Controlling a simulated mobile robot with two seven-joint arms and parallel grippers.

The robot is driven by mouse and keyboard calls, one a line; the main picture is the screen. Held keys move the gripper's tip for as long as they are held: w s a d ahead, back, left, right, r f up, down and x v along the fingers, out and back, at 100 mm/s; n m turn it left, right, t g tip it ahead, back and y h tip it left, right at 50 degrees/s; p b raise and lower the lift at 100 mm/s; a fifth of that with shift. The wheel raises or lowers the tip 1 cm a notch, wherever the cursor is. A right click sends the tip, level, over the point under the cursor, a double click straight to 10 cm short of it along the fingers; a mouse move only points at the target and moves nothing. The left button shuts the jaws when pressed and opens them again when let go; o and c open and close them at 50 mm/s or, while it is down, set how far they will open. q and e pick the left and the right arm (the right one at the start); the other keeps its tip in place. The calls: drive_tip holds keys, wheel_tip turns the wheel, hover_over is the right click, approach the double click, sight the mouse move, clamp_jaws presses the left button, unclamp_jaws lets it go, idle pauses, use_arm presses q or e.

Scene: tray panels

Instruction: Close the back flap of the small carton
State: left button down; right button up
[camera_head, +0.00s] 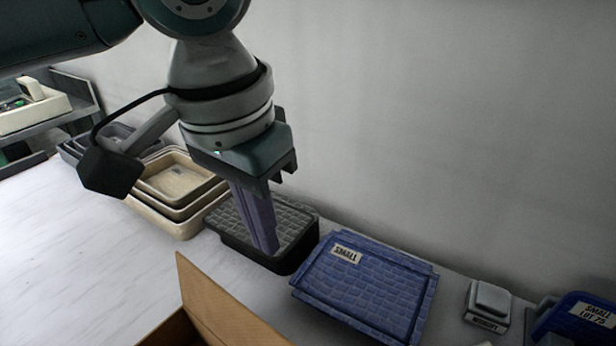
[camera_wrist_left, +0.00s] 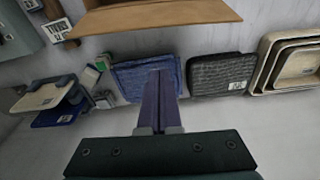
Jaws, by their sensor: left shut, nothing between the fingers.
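The brown carton (camera_head: 172,334) is cut off by the bottom edge of the head view. Its flap on the wall side (camera_head: 222,312) stands raised and tilted. In the left wrist view the carton (camera_wrist_left: 150,16) shows at the top, partly cut off. My left gripper (camera_head: 267,246) has its purple fingers shut and empty, pointing down. It is beyond the carton's raised flap, on the wall side, apart from it, and in front of the dark tray in the picture. The fingers also show in the left wrist view (camera_wrist_left: 160,74). My right gripper is not in view.
A dark tray (camera_head: 227,231), a blue panel tray (camera_head: 365,287) and nested beige trays (camera_head: 170,213) line the wall. The white table (camera_head: 70,260) is clear at left.

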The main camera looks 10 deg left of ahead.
sight(249, 340)
use_arm(q)
wheel_tip(249, 340, down, 7)
drive_tip(key=s+a+p, duration=0.1)
drive_tip(key=s, duration=0.1)
drive_tip(key=shift+s, duration=0.35)
drive_tip(key=shift+a+r, duration=0.1)
drive_tip(key=shift+r, duration=0.05)
idle(0.3)
